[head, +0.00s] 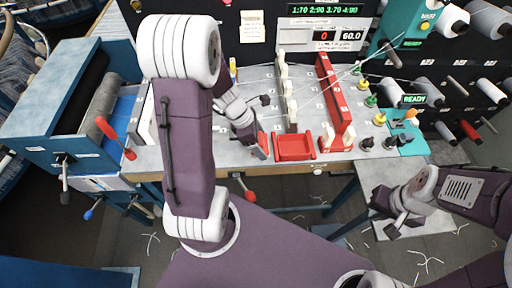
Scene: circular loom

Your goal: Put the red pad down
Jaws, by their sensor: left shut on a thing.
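The red pad (262,139) shows as a small red piece at the tip of my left gripper (254,133). The gripper is shut on it, just left of the red tray (295,148) near the table's front edge. Much of the pad is hidden by the gripper, and I cannot tell whether it touches the table. My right gripper (390,212) is at the lower right, away from the pad, in front of the table; its fingers look apart and empty.
A red upright rack (335,100) and a pale rack (287,95) stand behind the tray. Several coloured pegs and a teal block (408,140) are to the right.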

